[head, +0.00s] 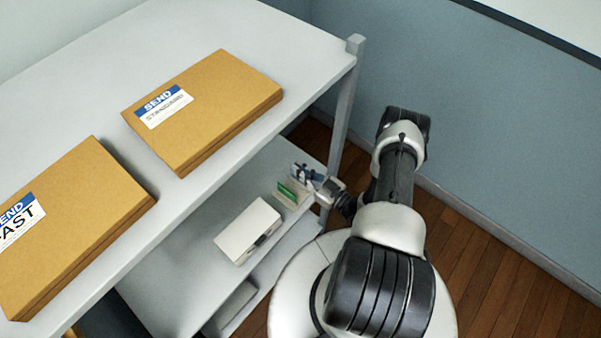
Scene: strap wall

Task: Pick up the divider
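I cannot tell for sure which thing is the divider. A small green upright piece (288,191) stands in a pale holder on the lower shelf, and it may be the divider. A small blue and white piece (306,172) shows just behind it, right at my gripper (308,178). My gripper reaches over the right end of the lower shelf from the right. Its fingers are small and dark, and they overlap the blue and white piece. I cannot tell whether they touch it or are shut on it.
A white box (247,230) with a dark opening sits left of the green piece on the lower shelf (170,285). A corner post (341,110) stands close behind my gripper.

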